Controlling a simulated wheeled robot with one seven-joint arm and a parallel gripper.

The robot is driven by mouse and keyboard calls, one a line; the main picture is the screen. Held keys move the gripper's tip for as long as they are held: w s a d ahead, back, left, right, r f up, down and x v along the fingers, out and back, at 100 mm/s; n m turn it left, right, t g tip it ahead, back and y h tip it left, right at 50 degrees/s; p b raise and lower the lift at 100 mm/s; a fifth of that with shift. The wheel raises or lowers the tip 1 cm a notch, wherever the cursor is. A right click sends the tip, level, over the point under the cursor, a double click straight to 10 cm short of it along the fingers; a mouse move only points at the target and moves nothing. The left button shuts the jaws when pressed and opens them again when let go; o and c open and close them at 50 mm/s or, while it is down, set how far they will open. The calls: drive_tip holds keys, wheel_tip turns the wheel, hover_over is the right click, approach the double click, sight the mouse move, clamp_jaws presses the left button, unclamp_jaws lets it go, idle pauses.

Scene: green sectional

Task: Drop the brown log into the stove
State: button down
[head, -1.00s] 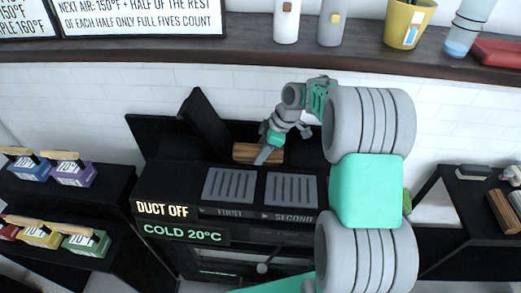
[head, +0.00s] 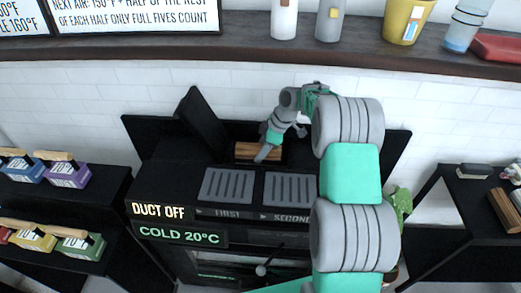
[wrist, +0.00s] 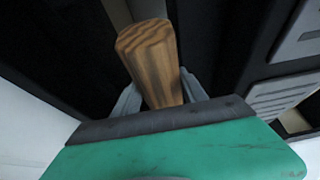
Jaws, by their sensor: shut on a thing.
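The brown log (head: 250,150) is at the opening in the rear top of the black stove (head: 165,178), behind two slotted grey plates. It also shows in the wrist view (wrist: 152,62), between the two grey fingers. My gripper (head: 264,151) reaches down from behind and is shut on the log. The tilted black lid (head: 206,124) stands up at the left of the opening. The stove's displays read "DUCT OFF" and "COLD 20°C". How deep the log sits in the opening is hard to tell.
A wooden shelf (head: 150,48) with cups and a yellow pot (head: 405,22) runs above the stove. Coloured wood-handled blocks (head: 68,172) stand on black shelves at the left. Another black stand (head: 455,205) at the right holds more wood pieces. A green plant (head: 400,203) is partly behind my arm.

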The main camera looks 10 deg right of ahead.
drive_tip(key=shift+r, duration=0.1)
drive_tip(key=c, duration=0.6)
unclamp_jaws()
drive_tip(key=shift+o, duration=0.2)
drive_tip(key=v, duration=0.5)
drive_tip(key=shift+d, duration=0.1)
drive_tip(key=s+d, duration=0.1)
drive_tip(key=d, duration=0.2)
drive_tip(key=s+d+b, duration=0.1)
drive_tip(key=d, duration=0.3)
drive_tip(key=s+d, duration=0.1)
drive_tip(key=d, duration=0.3)
drive_tip(key=shift+s+d, duration=0.15)
drive_tip(key=shift+s, duration=0.25)
